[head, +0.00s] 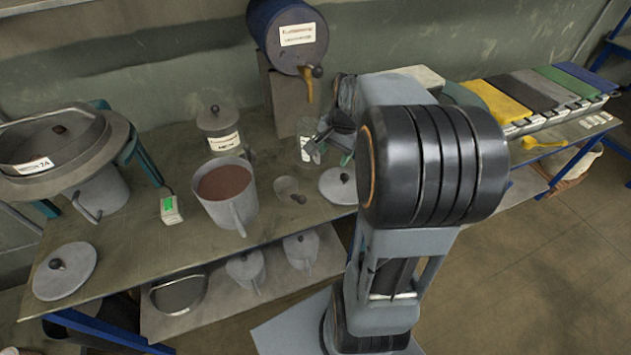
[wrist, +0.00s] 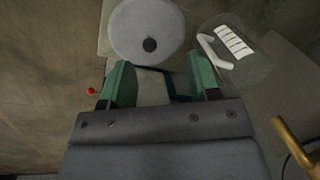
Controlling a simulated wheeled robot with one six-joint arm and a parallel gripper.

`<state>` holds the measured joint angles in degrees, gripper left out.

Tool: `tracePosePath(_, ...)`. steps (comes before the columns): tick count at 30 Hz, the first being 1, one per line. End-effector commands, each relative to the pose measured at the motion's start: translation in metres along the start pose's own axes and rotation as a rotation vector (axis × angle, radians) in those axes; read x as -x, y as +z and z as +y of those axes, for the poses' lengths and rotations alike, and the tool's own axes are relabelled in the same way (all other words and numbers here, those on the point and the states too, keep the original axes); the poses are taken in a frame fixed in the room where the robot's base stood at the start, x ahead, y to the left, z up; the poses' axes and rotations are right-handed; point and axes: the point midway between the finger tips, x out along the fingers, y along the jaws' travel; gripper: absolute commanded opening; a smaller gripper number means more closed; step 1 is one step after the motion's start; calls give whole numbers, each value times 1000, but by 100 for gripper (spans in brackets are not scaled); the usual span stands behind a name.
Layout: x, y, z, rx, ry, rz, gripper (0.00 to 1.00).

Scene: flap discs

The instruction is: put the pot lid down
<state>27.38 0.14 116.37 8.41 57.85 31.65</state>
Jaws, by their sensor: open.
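A round grey pot lid (head: 338,186) with a black knob lies flat on the bench, right of a small clear cup. In the wrist view the lid (wrist: 135,25) is just beyond my fingertips, its knob facing up. My gripper (wrist: 160,66) has green fingers that stand apart with nothing between them. In the head view my gripper (head: 335,145) is small and partly hidden by my arm, above and behind the lid. A second grey lid (head: 64,271) with a black knob lies at the bench's left end. I cannot tell which lid the task means.
A clear labelled jar (wrist: 232,50) stands right of the lid in the wrist view. A large mug of brown liquid (head: 226,190), a lidded canister (head: 219,128) and a blue barrel with a yellow tap (head: 288,35) are nearby. The bench's front edge is close to the lid.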

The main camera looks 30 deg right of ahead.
Motion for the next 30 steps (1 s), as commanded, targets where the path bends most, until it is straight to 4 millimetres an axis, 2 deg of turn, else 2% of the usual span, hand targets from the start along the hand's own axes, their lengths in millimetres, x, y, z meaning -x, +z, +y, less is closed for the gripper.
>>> tracePosePath(1,8,28,-7,137,-9,24,56)
tracePosePath(6,20,107,-8,589,-24,96,56)
tracePosePath(9,22,141,0,806,-34,135,56)
tracePosePath(12,21,163,7,966,-41,165,56)
tracePosePath(18,19,181,15,1113,-47,194,56)
tracePosePath(30,18,182,16,1119,-47,194,56)
